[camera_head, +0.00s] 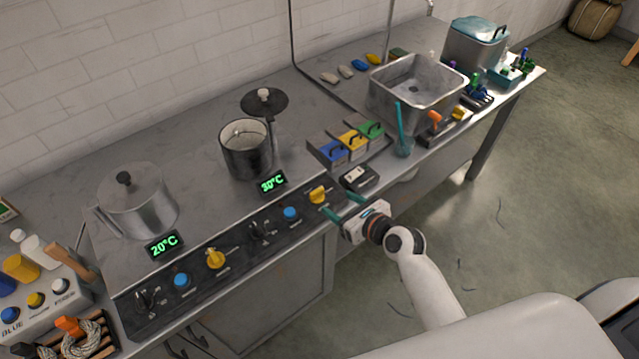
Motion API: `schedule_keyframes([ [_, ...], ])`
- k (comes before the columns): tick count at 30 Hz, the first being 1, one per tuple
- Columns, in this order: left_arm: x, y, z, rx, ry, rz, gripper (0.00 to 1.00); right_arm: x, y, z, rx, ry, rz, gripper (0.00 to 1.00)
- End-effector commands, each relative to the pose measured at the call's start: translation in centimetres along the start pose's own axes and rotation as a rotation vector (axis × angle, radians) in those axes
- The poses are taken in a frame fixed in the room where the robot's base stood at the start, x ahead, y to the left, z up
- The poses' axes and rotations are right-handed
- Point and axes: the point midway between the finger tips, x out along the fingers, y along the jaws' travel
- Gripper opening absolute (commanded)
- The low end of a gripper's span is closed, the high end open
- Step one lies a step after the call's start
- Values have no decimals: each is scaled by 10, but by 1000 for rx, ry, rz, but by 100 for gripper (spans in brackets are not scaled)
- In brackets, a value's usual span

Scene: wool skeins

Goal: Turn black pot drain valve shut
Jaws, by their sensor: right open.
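The black pot (247,160) stands on the metal counter, with a display (272,183) reading 30°C in front of it. On the dark control strip before it are a black knob (260,233), a blue knob (291,214) and a yellow handle (318,195) at the right end, which appears to be the drain valve. My right gripper (343,206) is open, its teal fingertips just right of the yellow handle and apparently apart from it. Nothing is between the fingers. My left gripper is out of view.
A steel pot (140,205) with a 20°C display and its own yellow handle (216,258) stands left. A pot lid (264,102) is raised behind the black pot. Coloured boxes (352,141), a small dark device (359,177) and a steel basin (412,115) lie to the right.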

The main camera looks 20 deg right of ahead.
Motion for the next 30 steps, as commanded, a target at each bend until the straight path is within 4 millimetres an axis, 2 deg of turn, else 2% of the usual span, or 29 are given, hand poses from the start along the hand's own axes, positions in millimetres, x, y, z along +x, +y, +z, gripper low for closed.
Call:
schedule_keyframes([
  [6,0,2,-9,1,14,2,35,44,0,0,-6,0,0,62],
  [15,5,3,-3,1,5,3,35,95,0,1,-7,-2,0,62],
  [21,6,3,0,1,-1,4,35,107,0,1,-7,-2,1,62],
  [29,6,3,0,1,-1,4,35,108,0,1,-6,-2,1,62],
  [30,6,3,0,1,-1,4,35,108,0,1,-6,-2,1,57],
])
